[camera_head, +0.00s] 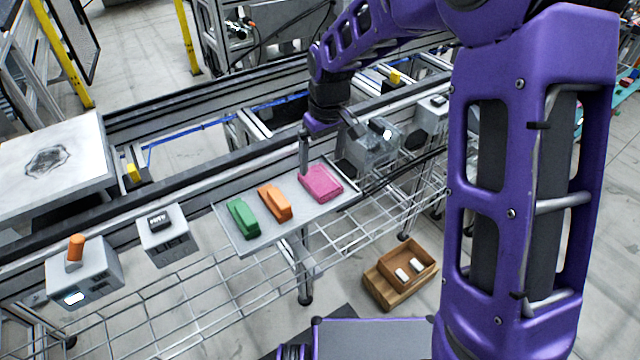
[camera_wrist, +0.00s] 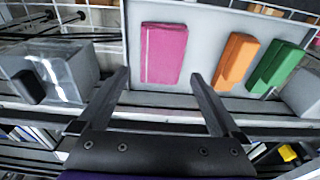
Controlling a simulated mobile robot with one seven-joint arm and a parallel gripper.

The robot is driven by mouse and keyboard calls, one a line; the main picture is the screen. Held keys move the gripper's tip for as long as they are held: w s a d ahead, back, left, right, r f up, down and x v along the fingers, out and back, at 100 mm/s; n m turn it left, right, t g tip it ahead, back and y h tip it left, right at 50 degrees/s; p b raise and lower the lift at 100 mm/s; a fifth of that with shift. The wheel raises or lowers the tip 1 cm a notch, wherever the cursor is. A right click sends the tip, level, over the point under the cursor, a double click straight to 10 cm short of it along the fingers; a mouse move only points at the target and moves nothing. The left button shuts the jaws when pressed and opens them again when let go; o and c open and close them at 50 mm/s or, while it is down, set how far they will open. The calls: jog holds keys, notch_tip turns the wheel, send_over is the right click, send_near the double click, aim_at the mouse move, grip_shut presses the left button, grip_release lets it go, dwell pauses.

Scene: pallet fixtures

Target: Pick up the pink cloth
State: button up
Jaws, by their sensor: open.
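The pink cloth (camera_head: 321,183) lies folded on a grey tray (camera_head: 250,243), at its right end. In the wrist view the cloth (camera_wrist: 164,53) lies ahead of the fingers, left of the middle. My gripper (camera_head: 326,150) is above the tray's back edge, beside the cloth and apart from it. In the wrist view my gripper (camera_wrist: 160,85) has its two fingers spread with nothing between them.
An orange cloth (camera_head: 273,202) and a green cloth (camera_head: 242,218) lie on the tray left of the pink one. A clear-topped box (camera_head: 370,150) stands right of the tray. Grey control boxes (camera_head: 162,235) stand to the left. A wooden box (camera_head: 402,273) is on the floor.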

aim_at(320, 179)
jog(key=f, duration=0.2)
jog(key=f+b, duration=0.1)
jog(key=f, duration=0.2)
jog(key=shift+a+f, duration=0.2)
jog(key=shift+f, duration=0.1)
jog(key=shift+c, duration=0.2)
jog(key=c, duration=1)
notch_tip(320, 179, up, 10)
jog(key=shift+r+p, duration=0.1)
jog(key=shift+p, duration=0.8)
jog(key=shift+c, duration=0.2)
